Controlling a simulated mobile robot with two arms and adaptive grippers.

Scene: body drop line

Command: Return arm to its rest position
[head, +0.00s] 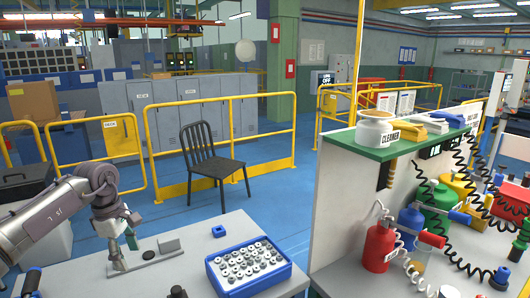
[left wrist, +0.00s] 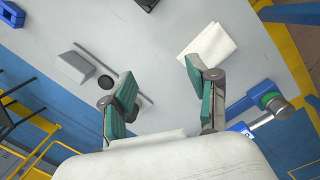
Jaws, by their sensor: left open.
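My left arm (head: 50,215) reaches in from the left in the head view, bent at a grey joint, with its gripper (head: 121,255) pointing down over the grey table (head: 190,270). In the left wrist view the two green-padded fingers of this gripper (left wrist: 160,85) stand well apart with nothing between them. The gripper is empty above the table. A white folded sheet (left wrist: 210,45) lies on the table near one fingertip, and a grey wedge-shaped block (left wrist: 74,66) with a dark disc (left wrist: 105,82) lies near the other. My right gripper is not in view.
A blue tray of several metal parts (head: 214,276) and a small blue block (head: 219,231) are on the table. A black chair (head: 215,165) and yellow railings (head: 230,100) stand beyond. A shelf unit with green edging (head: 370,152) and coiled hoses is at the right.

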